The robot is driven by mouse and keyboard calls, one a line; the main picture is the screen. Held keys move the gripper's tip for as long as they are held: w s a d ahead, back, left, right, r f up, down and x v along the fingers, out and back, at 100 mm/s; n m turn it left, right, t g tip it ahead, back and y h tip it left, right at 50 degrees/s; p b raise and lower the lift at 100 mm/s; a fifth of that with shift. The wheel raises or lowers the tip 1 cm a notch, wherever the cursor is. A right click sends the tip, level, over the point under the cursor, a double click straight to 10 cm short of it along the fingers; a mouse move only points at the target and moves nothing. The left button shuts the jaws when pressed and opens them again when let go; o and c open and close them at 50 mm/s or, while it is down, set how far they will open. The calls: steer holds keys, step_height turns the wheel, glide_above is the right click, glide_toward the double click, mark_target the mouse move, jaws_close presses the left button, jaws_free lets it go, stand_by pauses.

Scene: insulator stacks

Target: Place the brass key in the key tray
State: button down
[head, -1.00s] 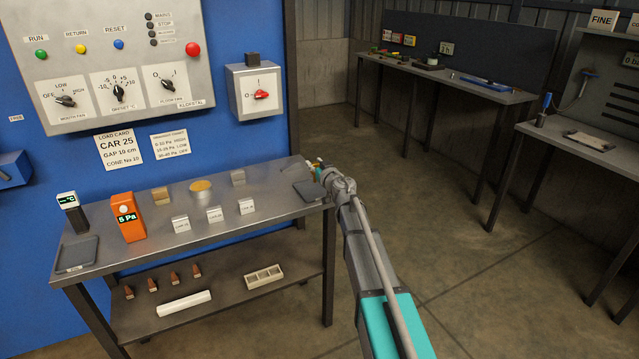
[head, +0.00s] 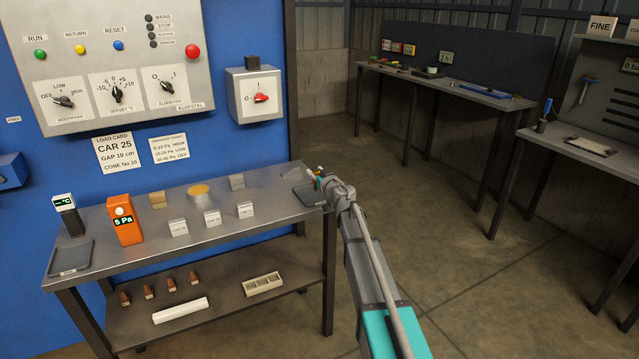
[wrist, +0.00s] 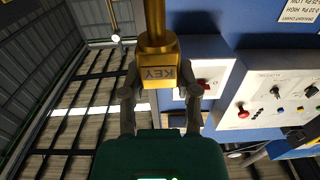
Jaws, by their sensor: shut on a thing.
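In the wrist view my gripper (wrist: 160,80) is shut on the brass key (wrist: 160,62), whose square block reads KEY, upside down in this view. In the head view my gripper (head: 318,178) is at the right end of the steel table, over or beside a dark flat tray (head: 303,197). The arm partly hides this tray. A second dark tray (head: 70,258) with a small label lies at the table's left end. The label is too small to read, so I cannot tell which is the key tray. The key is too small to make out clearly in the head view.
The steel table (head: 150,222) also holds an orange meter (head: 124,225), a black meter (head: 68,214), a round brass-topped piece (head: 199,191) and several small blocks. A lower shelf (head: 225,280) carries cones and white pieces. A control panel (head: 120,62) stands behind.

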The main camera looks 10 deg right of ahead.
steer(key=shift+f+b, duration=1.15)
steer(key=shift+f, duration=0.3)
steer(key=shift+f, duration=0.1)
steer(key=shift+c, duration=1.8)
jaws_free()
steer(key=shift+s, duration=0.1)
steer(key=v, duration=1.2)
steer(key=shift+s, duration=0.1)
